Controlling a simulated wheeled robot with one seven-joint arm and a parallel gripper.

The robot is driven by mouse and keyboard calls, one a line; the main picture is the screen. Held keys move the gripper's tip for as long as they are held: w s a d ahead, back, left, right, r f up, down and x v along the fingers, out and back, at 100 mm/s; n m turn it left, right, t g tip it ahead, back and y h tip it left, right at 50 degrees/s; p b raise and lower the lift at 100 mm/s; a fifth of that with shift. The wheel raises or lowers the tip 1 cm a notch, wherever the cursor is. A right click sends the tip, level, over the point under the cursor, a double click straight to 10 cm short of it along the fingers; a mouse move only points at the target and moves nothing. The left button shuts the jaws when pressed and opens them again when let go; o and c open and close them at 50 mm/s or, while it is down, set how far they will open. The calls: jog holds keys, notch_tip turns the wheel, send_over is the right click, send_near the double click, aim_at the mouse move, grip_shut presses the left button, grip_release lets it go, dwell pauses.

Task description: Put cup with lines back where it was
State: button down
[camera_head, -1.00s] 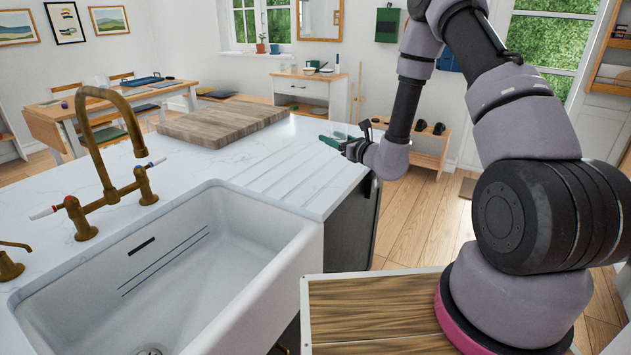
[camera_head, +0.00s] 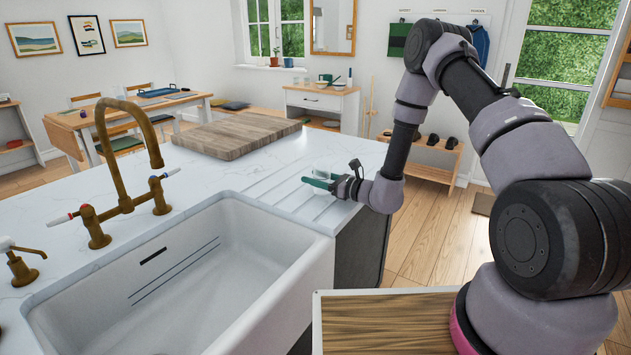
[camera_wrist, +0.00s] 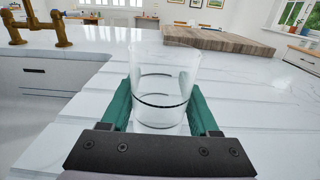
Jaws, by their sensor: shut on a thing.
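The cup with lines is a clear glass (camera_wrist: 163,85) with dark ring lines around it, upright in the wrist view. My gripper (camera_wrist: 163,105) is shut on it, one green finger on each side. In the head view the cup (camera_head: 322,174) shows faintly between the green fingers of my gripper (camera_head: 318,181), over the grooved drainboard part of the white counter (camera_head: 285,190). I cannot tell whether the cup's base touches the counter.
A white sink (camera_head: 190,285) with a brass faucet (camera_head: 128,165) lies left of my gripper. A wooden board (camera_head: 238,138) lies on the counter behind the cup. The counter's right edge is close to my gripper. The grooved area around the cup is clear.

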jog(key=shift+f, duration=0.45)
jog(key=shift+f, duration=0.15)
jog(key=shift+c, duration=0.7)
grip_release()
